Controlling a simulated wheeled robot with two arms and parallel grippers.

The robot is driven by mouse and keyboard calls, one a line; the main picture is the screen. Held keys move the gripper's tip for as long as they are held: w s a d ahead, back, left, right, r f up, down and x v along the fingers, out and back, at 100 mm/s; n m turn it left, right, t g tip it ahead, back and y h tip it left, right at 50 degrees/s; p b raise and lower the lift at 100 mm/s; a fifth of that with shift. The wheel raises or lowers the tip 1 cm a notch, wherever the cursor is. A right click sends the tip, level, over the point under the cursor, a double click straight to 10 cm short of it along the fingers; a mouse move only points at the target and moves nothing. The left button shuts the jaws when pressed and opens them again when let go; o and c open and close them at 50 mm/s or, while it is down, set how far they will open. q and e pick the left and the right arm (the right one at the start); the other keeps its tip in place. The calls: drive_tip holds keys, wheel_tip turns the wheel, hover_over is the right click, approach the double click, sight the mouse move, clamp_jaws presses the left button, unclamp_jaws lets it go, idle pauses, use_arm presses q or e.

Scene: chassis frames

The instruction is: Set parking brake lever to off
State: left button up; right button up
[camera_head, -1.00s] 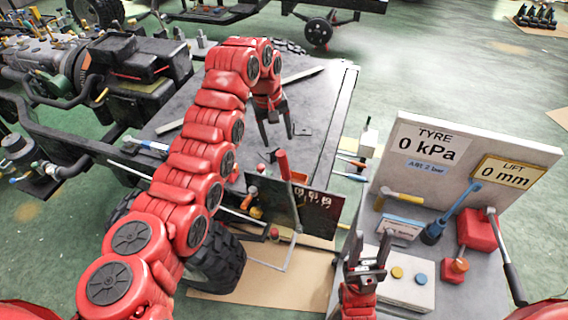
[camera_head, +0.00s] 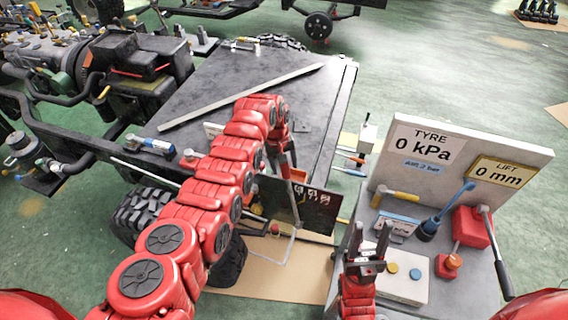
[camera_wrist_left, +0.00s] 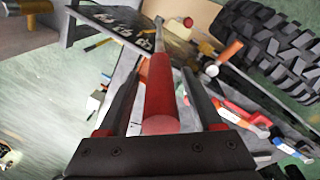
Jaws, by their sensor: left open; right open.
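The parking brake lever shows in the left wrist view as a red cylindrical handle (camera_wrist_left: 159,88) on a metal stem. My left gripper (camera_wrist_left: 160,75) is open, with one finger on each side of the handle and visible gaps between. In the head view my left gripper (camera_head: 284,162) points down over the front edge of the chassis deck and mostly hides the lever handle. A dark panel with pale markings (camera_head: 318,207) stands beside the lever. My right gripper (camera_head: 368,255) is open and empty, in front of the control bench at the right.
A black tyre (camera_head: 145,212) lies under the frame. A long bar (camera_head: 240,97) lies on the deck.

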use_arm(q)
clamp_jaws()
idle(0.3)
idle(1.1)
